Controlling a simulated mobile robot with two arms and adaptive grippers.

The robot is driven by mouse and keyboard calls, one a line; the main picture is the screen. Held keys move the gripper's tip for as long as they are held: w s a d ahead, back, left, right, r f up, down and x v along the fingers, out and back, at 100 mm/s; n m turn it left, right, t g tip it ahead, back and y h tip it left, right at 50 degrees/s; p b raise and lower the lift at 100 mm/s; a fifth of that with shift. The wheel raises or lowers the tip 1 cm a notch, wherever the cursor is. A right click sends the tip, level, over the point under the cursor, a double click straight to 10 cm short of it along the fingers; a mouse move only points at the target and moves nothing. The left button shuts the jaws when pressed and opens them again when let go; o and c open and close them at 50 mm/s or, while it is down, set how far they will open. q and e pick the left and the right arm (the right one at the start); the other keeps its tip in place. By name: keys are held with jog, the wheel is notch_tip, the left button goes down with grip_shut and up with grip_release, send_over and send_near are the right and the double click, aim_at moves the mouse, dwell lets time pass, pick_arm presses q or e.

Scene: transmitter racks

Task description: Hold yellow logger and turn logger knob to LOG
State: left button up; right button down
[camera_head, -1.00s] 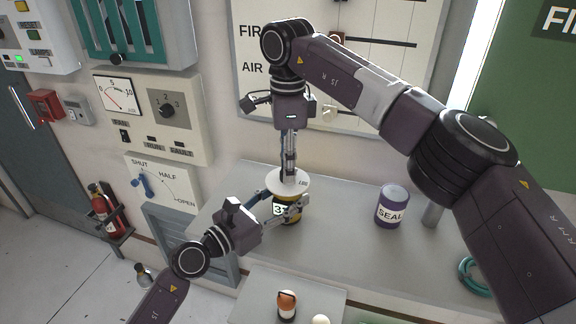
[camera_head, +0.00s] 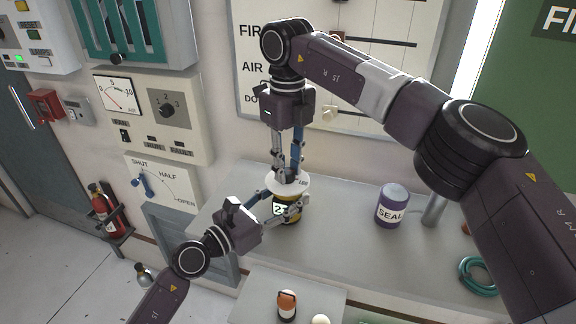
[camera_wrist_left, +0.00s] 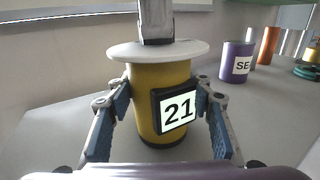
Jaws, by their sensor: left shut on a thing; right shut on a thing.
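The yellow logger (camera_head: 292,219) stands upright on the grey bench, with a white disc (camera_head: 302,178) on top. My left gripper (camera_head: 284,209) is shut around its body from the front left. In the left wrist view, blue-padded fingers flank the yellow body (camera_wrist_left: 148,85) and its lit display (camera_wrist_left: 176,109) reads 21. My right gripper (camera_head: 287,176) comes down from above and is shut on the logger knob, which its fingers hide. Small lettering, too small to read surely, shows at the disc's right edge. Where the knob points cannot be seen.
A purple SEAL can (camera_head: 391,206) stands on the bench to the right, with a teal coil (camera_head: 478,274) beyond it. Wall panels are behind. Bench between logger and can is clear.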

aim_at(288, 170)
pick_arm(q)
jog(key=shift+d, duration=0.1)
pick_arm(e)
jog(key=shift+m, duration=1.6)
jog(key=shift+w, duration=0.1)
jog(key=c, duration=1.6)
grip_release()
jog(key=shift+r, duration=0.15)
notch_tip(288, 170, up, 12)
pick_arm(q)
jog(key=o, duration=1.5)
